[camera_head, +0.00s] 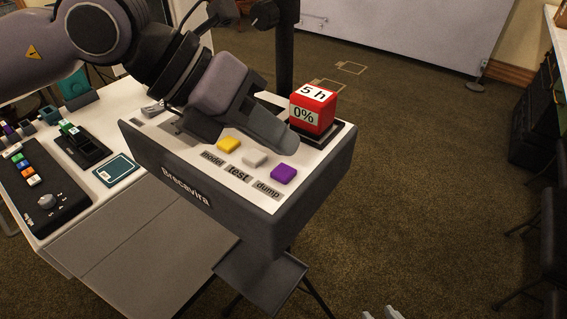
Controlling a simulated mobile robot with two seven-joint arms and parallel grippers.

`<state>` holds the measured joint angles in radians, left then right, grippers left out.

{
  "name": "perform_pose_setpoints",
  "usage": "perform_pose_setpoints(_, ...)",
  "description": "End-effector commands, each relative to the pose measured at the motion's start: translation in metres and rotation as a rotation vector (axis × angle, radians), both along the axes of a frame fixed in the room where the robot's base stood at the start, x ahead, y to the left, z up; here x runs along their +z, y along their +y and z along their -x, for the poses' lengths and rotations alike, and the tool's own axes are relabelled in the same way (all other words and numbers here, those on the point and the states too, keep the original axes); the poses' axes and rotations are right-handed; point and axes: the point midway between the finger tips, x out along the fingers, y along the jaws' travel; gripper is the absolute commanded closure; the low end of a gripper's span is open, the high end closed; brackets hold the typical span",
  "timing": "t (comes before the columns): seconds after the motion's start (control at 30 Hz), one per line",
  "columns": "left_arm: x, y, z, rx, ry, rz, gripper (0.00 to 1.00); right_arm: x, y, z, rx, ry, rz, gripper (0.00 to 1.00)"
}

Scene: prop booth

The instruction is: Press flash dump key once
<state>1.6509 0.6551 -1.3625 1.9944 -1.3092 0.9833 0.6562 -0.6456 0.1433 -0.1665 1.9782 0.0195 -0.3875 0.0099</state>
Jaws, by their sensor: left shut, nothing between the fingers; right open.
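The flash console (240,205) is a dark box with a pale top. Its purple key (283,173) has the label "dump" (268,190) in front of it. To its left are a white key (254,159) labelled "test" and a yellow key (229,145) labelled "model". My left gripper (288,148) is shut and empty. Its tip is just behind the purple key in the picture; I cannot tell its height above the panel, and no contact is visible. My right gripper (380,313) is open at the bottom edge, with only its fingertips in view, away from the console.
A red block (312,110) reading "5 h" and "0%" stands at the console's back right. A white table (60,245) on the left bears a dark keypad with a knob (46,201) and a teal card (116,171). Carpet (430,190) to the right is mostly clear.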

Motion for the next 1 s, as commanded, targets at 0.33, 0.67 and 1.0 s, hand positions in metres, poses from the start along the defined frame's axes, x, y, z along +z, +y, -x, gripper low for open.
perform_pose_setpoints(0.33,0.038,0.000,0.000,0.000,-0.001,0.001,1.00,0.019,0.000,0.000,0.000,0.000,0.000,0.57)
perform_pose_setpoints(0.67,0.039,0.000,0.000,0.001,-0.001,0.001,1.00,0.019,0.000,0.000,0.001,0.000,-0.001,0.57)
perform_pose_setpoints(1.0,0.039,0.000,0.000,0.001,-0.001,0.001,1.00,0.019,0.000,0.000,0.001,0.000,-0.001,0.57)
